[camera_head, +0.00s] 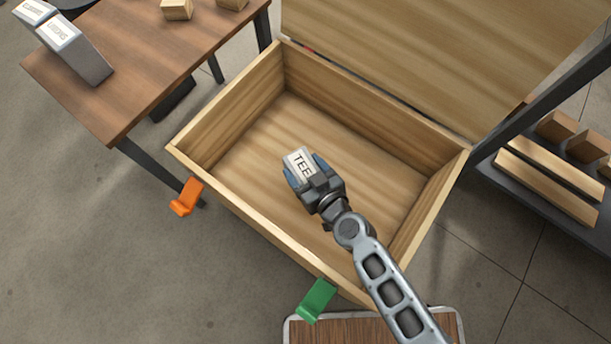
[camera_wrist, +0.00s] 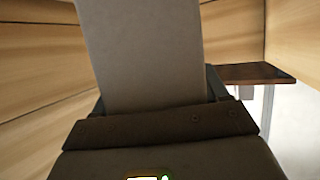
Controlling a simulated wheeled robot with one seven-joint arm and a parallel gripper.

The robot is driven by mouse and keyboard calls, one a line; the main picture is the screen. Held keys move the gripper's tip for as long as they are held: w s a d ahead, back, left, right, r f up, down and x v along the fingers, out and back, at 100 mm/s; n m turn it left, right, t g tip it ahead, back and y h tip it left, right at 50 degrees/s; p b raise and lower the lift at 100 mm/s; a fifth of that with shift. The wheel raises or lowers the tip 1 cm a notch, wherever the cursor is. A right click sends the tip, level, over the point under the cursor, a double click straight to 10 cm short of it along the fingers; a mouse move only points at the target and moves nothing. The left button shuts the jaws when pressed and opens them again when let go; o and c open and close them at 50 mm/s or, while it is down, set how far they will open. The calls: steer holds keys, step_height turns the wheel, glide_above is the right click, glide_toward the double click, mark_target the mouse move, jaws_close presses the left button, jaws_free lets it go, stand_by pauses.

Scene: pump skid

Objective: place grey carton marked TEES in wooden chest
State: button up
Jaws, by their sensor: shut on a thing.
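The grey carton marked TEES (camera_head: 299,164) is between the fingers of my gripper (camera_head: 305,172), which is shut on it. Its label faces up in the head view; the last letter is hidden by the gripper. The carton also fills the middle of the wrist view (camera_wrist: 150,55). The wooden chest (camera_head: 228,191) stands open with its lid (camera_head: 440,50) raised at the back. The carton and gripper are over the chest's interior, within its walls in the head view. I cannot tell how far the carton is above the chest floor. The chest looks empty otherwise.
A brown table (camera_head: 130,65) at the upper left holds grey cartons (camera_head: 75,50) and small wooden blocks (camera_head: 177,9). A dark shelf with wooden pieces (camera_head: 550,170) is at the right.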

steer(key=shift+f+b, duration=1.6)
steer(key=shift+f, duration=0.25)
steer(key=shift+f+b, duration=0.4)
steer(key=shift+b, duration=0.05)
steer(key=shift+f+b, duration=0.25)
steer(key=shift+b, duration=0.05)
steer(key=o, duration=1.8)
steer(key=shift+r, duration=0.15)
steer(key=shift+r+p, duration=0.65)
steer(key=shift+p, duration=0.25)
steer(key=v, duration=1.2)
steer(key=shift+f, duration=0.2)
